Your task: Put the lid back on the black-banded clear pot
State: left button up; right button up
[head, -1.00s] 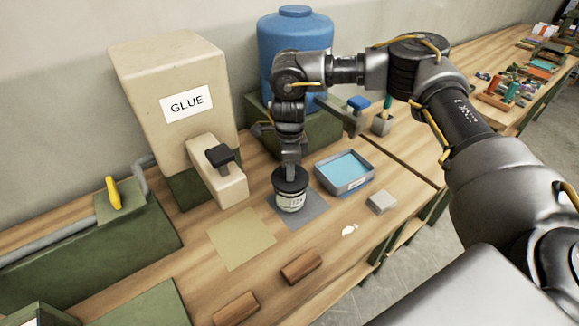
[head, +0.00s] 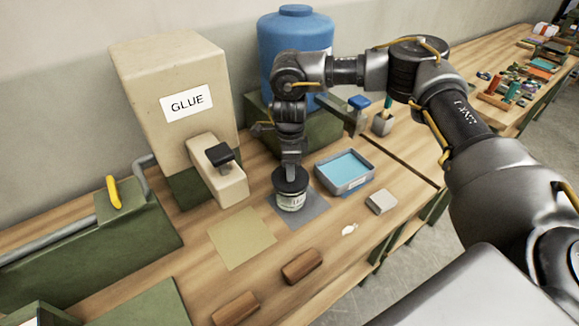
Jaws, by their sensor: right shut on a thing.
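The clear pot (head: 291,201) with a label stands upright on a grey mat (head: 311,212) on the wooden bench. A black lid (head: 290,181) sits at the top of the pot; I cannot tell whether it is fully seated. My right gripper (head: 291,170) points straight down onto the lid and is shut on it. The fingertips are partly hidden by the gripper and wrist. My left gripper is not in view.
A beige glue dispenser (head: 172,75) stands left of the pot. A grey tray with blue contents (head: 345,170) is close on the right, with a grey block (head: 381,202) near it. A yellowish mat (head: 241,238) and wooden blocks (head: 301,266) lie in front.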

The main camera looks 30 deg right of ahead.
jog(key=shift+f, duration=0.1)
dwell(0.7)
jog(key=o, duration=1)
jog(key=shift+o, duration=0.4)
jog(key=o, duration=0.4)
jog(key=shift+o, duration=0.2)
jog(key=shift+r+p, duration=2.6)
jog(key=shift+r, duration=0.95)
jog(key=shift+c, duration=0.2)
grip_shut()
